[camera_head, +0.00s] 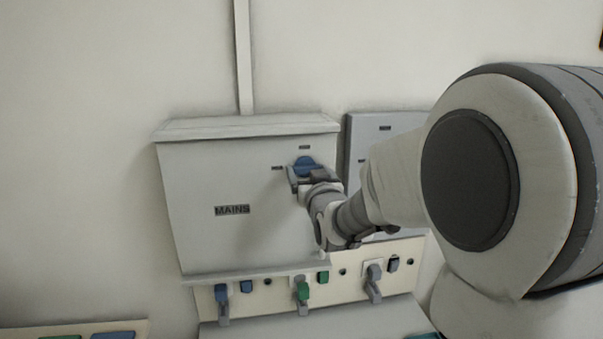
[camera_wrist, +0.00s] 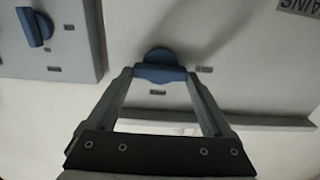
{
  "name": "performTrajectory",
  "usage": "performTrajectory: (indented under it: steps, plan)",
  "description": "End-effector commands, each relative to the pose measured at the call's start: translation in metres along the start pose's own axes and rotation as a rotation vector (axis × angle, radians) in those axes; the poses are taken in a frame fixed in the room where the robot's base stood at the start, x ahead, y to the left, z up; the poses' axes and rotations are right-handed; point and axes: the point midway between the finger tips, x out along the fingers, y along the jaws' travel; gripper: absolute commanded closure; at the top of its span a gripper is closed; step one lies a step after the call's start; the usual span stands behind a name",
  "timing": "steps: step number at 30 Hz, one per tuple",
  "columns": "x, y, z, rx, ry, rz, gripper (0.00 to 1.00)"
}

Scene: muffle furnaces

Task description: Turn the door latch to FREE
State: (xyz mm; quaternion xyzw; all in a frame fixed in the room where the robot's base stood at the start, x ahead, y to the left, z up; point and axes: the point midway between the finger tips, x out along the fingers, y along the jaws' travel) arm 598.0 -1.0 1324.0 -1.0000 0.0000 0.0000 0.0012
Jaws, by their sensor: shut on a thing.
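The door latch (camera_head: 305,163) is a blue turning knob on the front of the grey MAINS box (camera_head: 190,215), at its upper right. In the wrist view the latch shows as a round blue disc with a grip bar (camera_wrist: 160,73) across it. My gripper (camera_wrist: 161,78) is shut on the grip bar, one finger at each end. Small dark labels (camera_head: 304,147) sit by the latch, too small to read. In the head view my gripper covers the lower part of the latch.
A second grey box (camera_head: 385,128) stands right of the MAINS box; its blue knob (camera_wrist: 34,27) shows in the wrist view. Below is a cream panel (camera_head: 255,301) with several levers, including a green one (camera_head: 303,292). A conduit (camera_head: 243,60) rises above. The wall at left is clear.

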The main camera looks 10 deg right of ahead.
Motion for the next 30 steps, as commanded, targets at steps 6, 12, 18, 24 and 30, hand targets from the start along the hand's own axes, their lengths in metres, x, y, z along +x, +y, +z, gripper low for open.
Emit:
performTrajectory:
  steps: [6, 12, 18, 24, 30]
  plan:
    - [0.0000, 0.0004, 0.0024, 0.047, 0.003, 0.000, 0.71]
    - [0.0000, 0.0007, 0.0052, 0.166, 0.005, 0.000, 0.71]
    - [0.0000, 0.0015, 0.0062, 0.343, 0.006, -0.001, 0.71]
    - [0.0000, 0.0021, 0.0062, 0.534, 0.004, -0.001, 0.71]
    - [0.0000, 0.0025, 0.0058, 0.724, 0.004, -0.001, 0.71]
